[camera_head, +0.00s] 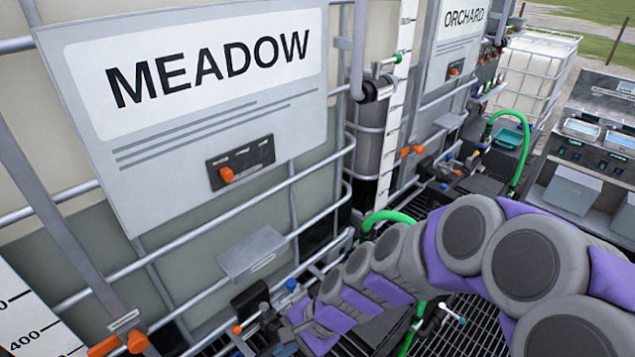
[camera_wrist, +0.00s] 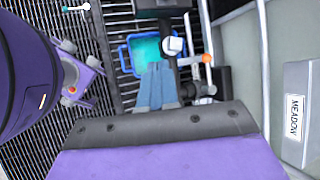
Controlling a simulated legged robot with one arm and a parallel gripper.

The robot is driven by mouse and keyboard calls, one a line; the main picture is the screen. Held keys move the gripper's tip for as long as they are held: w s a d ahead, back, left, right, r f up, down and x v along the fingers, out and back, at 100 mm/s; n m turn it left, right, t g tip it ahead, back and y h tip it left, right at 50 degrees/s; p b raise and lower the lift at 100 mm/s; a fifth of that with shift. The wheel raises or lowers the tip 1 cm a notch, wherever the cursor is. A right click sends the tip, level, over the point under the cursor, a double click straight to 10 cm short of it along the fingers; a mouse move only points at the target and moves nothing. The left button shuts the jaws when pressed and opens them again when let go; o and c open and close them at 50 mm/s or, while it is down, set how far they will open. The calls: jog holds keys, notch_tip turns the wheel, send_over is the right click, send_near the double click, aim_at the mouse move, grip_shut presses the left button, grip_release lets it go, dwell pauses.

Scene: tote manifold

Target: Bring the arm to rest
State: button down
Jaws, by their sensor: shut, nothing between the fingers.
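My arm of grey joints and purple links curves across the lower right of the head view and reaches down to the lower middle. In the wrist view my gripper (camera_wrist: 157,70) shows as two blue-grey fingers close together, with nothing between them. It points toward a blue tray (camera_wrist: 124,58) with a teal inside, and a dark valve pipe with a white end (camera_wrist: 173,46) and an orange cap (camera_wrist: 207,58). I cannot tell whether the fingers touch any of these. In the head view the gripper cannot be made out clearly.
A caged tote with a MEADOW sign (camera_head: 195,95) fills the left; its label also shows in the wrist view (camera_wrist: 294,116). An ORCHARD sign (camera_head: 455,35) stands behind. Green hoses (camera_head: 388,217), valves and dark floor grating (camera_head: 470,325) lie around the arm. A grey bench (camera_head: 572,190) stands right.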

jog(key=s+d+r+n+h+b, duration=0.1)
jog(key=s+d+n+h+b, duration=0.1)
jog(key=s+d, duration=0.5)
jog(key=s+d+r+n+h+b, duration=0.2)
jog(key=s+d+n+h, duration=0.3)
jog(key=d, duration=0.8)
jog(key=s+n+b, duration=0.1)
jog(key=s, duration=0.2)
jog(key=shift+s+g+b, duration=0.25)
jog(key=shift+g+b, duration=0.05)
jog(key=shift+b, duration=0.05)
jog(key=shift+w, duration=0.1)
